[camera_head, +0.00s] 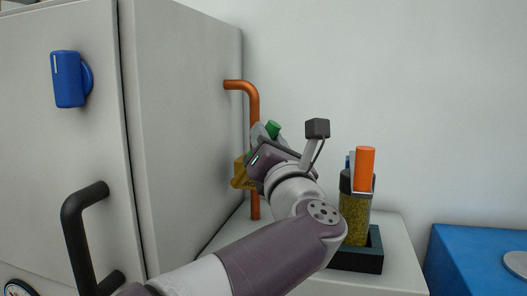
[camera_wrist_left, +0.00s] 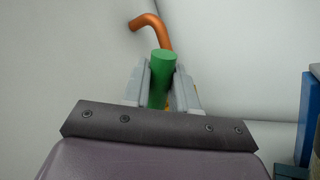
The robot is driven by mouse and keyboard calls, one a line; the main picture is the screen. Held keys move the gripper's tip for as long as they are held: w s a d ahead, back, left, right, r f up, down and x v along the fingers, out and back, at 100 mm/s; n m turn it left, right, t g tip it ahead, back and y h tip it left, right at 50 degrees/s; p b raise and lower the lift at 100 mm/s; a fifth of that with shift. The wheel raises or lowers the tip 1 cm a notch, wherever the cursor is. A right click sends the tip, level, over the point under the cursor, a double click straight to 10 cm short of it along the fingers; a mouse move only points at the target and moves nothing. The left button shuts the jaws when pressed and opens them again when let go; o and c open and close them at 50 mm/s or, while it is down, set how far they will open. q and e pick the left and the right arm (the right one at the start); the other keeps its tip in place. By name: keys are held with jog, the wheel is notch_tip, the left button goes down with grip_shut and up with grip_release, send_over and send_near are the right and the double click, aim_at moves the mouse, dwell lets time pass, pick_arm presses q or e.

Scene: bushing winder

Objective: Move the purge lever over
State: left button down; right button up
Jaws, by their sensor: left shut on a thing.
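The purge lever shows as a green rod; its rounded green end (camera_head: 273,128) rises just above my left gripper in the head view. In the left wrist view the green lever (camera_wrist_left: 161,80) stands between the two grey fingers. My left gripper (camera_head: 264,133) is shut on it; the fingers also show in the wrist view (camera_wrist_left: 160,92). A yellow valve body (camera_head: 241,173) sits at the orange pipe (camera_head: 254,100), partly hidden behind my gripper. The lever's lower part is hidden by the gripper. My right gripper is in neither view.
A grey cabinet (camera_head: 185,120) with a black handle (camera_head: 75,230) and blue knob (camera_head: 68,79) stands at the left. On the pale ledge (camera_head: 395,230), a dark tray (camera_head: 375,255) holds a jar (camera_head: 354,218) and orange-topped item (camera_head: 364,165). A blue surface (camera_head: 465,265) lies right.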

pick_arm(q)
jog(key=shift+r, duration=0.1)
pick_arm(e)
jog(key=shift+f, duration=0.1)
pick_arm(q)
jog(key=c, duration=1.1)
grip_release()
jog(key=shift+o, duration=0.8)
jog(key=shift+w, duration=0.25)
jog(key=shift+w+f, duration=0.3)
jog(key=shift+w, duration=0.2)
jog(key=b+v, duration=0.7)
jog(key=v, duration=0.5)
jog(key=shift+s, duration=0.4)
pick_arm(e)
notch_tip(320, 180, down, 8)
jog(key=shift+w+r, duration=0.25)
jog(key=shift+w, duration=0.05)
pick_arm(q)
jog(key=shift+o, duration=0.2)
